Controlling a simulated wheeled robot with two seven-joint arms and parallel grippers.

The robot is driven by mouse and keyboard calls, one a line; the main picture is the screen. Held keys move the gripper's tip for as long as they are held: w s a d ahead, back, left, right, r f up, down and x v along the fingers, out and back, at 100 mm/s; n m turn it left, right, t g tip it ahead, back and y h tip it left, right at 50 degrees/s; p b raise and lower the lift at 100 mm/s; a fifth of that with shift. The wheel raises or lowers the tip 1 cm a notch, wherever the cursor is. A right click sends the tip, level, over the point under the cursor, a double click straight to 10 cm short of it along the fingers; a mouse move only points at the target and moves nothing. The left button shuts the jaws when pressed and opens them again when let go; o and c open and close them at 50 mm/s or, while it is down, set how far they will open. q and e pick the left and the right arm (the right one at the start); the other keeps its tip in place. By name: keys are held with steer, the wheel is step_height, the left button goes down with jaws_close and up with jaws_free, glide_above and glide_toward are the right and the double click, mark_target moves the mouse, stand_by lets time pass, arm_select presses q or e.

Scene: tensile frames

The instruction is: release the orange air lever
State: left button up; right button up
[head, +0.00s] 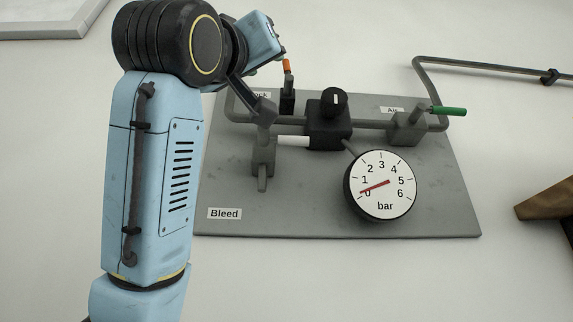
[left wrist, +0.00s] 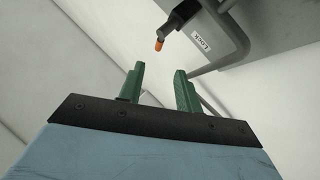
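The orange-tipped lever (head: 287,66) stands upright on a dark valve at the upper left of the grey panel (head: 320,215), beside a partly hidden label. The orange tip also shows in the left wrist view (left wrist: 159,45), beyond my fingers and apart from them. My left gripper (left wrist: 160,88) is open and empty, its two green fingers spread. A green lever (head: 448,111) lies sideways on a grey valve beside the label "Air". My right gripper is not in view.
A dark knob (head: 333,102) sits mid-panel. The round gauge (head: 380,186) has its red needle near 0 bar. A grey pipe (head: 480,65) runs right. A "Bleed" label (head: 224,213) is at lower left. A brown object (head: 545,205) juts in at right.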

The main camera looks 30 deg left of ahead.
mark_target(285, 65)
arm_select(q)
steer(key=p+x, duration=0.7)
steer(key=x, duration=0.5)
steer(key=shift+s+r, duration=0.1)
steer(key=shift+r, duration=0.05)
steer(key=shift+w+r+p, duration=0.3)
steer(key=shift+w, duration=0.15)
steer(key=shift+c, duration=0.2)
jaws_close()
